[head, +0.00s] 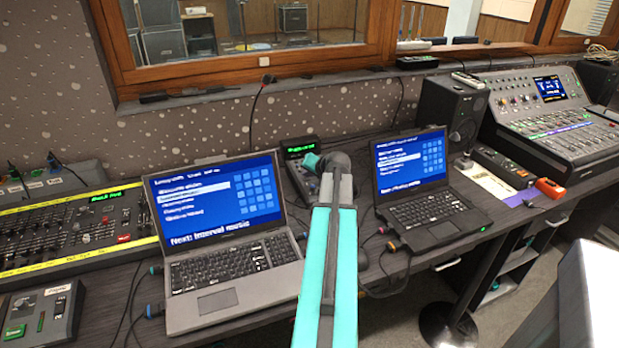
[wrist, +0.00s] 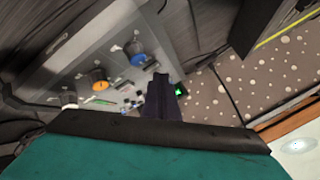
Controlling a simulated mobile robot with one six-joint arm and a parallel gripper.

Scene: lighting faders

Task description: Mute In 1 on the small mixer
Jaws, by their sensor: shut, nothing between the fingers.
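The small mixer (head: 292,172) stands between the two laptops in the head view, partly covered by my arm. It has a green lit display at its far end. In the wrist view a grey panel (wrist: 98,48), apparently the same mixer, carries an orange knob (wrist: 98,82), a blue knob (wrist: 136,58), a white knob (wrist: 68,101) and small buttons. Its labels are unreadable, so I cannot tell which control mutes In 1. My gripper (wrist: 162,86) is shut and empty over the panel, near the green light. I cannot tell whether it touches. My arm hides it in the head view.
An open laptop (head: 228,240) is left of my arm, another (head: 412,180) right of it. A fader desk (head: 72,232) lies far left and a large mixing console (head: 545,115) far right. A black speaker (head: 452,110) stands behind the right laptop. Cables run along the desk.

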